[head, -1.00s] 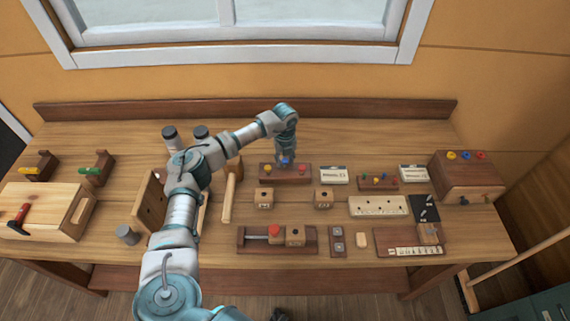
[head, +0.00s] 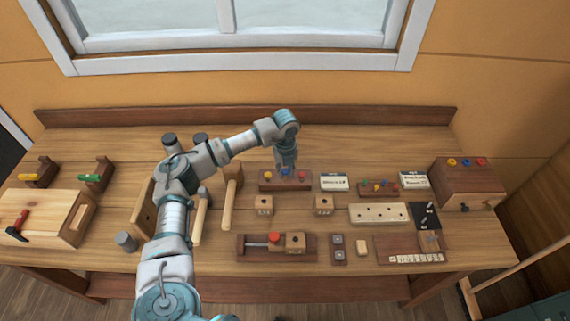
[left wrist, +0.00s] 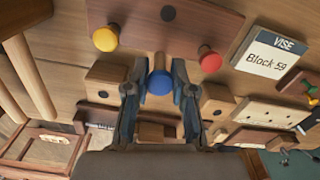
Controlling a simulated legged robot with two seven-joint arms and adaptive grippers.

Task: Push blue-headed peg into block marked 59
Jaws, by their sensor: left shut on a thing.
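The blue-headed peg (left wrist: 160,82) is between the fingers of my left gripper (head: 287,169), which is shut on it at the dark peg rack (head: 266,185). I cannot tell whether the peg is still fully seated in the rack. A yellow-headed peg (left wrist: 106,38) and a red-headed peg (left wrist: 209,58) stand on either side. A card (left wrist: 276,54) reads "VISE Block 59". The vise (head: 250,254) has a red knob and holds a wooden block (head: 295,242). Two more wooden blocks, left (head: 264,205) and right (head: 324,205), stand before the rack. Their markings are too small to read. My right gripper is not in view.
A mallet (head: 229,205) lies left of the blocks. A small rack with coloured pegs (head: 378,188) and a pale board with holes (head: 378,213) are on the right. A wooden box (head: 468,183) stands at the right end. The table behind the rack is clear.

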